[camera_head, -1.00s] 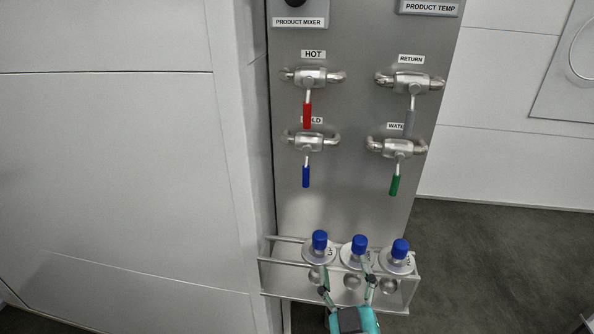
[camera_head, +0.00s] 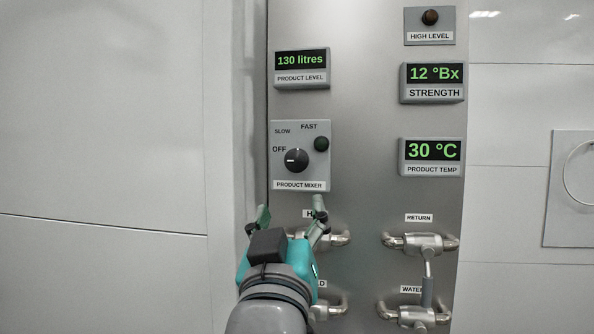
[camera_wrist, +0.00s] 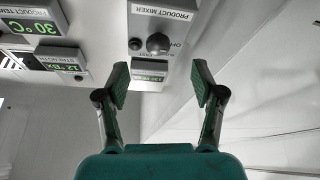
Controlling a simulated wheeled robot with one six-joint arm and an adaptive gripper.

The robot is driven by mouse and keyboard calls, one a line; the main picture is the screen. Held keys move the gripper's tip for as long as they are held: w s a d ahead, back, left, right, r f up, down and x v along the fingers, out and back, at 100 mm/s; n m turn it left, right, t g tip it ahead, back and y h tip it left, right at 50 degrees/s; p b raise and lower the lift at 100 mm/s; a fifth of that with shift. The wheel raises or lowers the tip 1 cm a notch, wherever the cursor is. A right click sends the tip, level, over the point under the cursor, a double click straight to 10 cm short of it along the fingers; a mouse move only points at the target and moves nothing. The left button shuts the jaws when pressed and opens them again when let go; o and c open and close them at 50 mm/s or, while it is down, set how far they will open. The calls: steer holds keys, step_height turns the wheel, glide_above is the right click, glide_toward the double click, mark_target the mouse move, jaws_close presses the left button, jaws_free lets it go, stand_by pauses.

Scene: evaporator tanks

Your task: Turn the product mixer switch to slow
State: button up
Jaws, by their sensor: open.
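The product mixer switch is a round black knob (camera_head: 296,160) on a grey panel (camera_head: 318,170). Its white mark points left, near the OFF label; SLOW is at the upper left and FAST at the top. The knob also shows upside down in the wrist view (camera_wrist: 158,43), beyond the fingertips. My gripper (camera_head: 290,211) is open and empty, in front of the column and below the mixer panel in the head view. In the wrist view its fingers (camera_wrist: 160,80) stand wide apart, with the knob roughly midway between them and not touched.
A dark green button or lamp (camera_head: 321,144) sits right of the knob. Below are the hot valve (camera_head: 338,239) and return valve (camera_head: 412,243), the hot one partly behind my gripper. Displays for level (camera_head: 302,62), strength (camera_head: 434,75) and temperature (camera_head: 432,151) surround the panel.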

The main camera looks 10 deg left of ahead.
mark_target(296, 164)
steer(key=x, duration=0.3)
steer(key=r+x, duration=0.1)
steer(key=x, duration=0.7)
steer(key=shift+s+a+r, duration=0.1)
steer(key=shift+s+r, duration=0.1)
steer(key=shift+r, duration=0.25)
steer(key=c, duration=1.1)
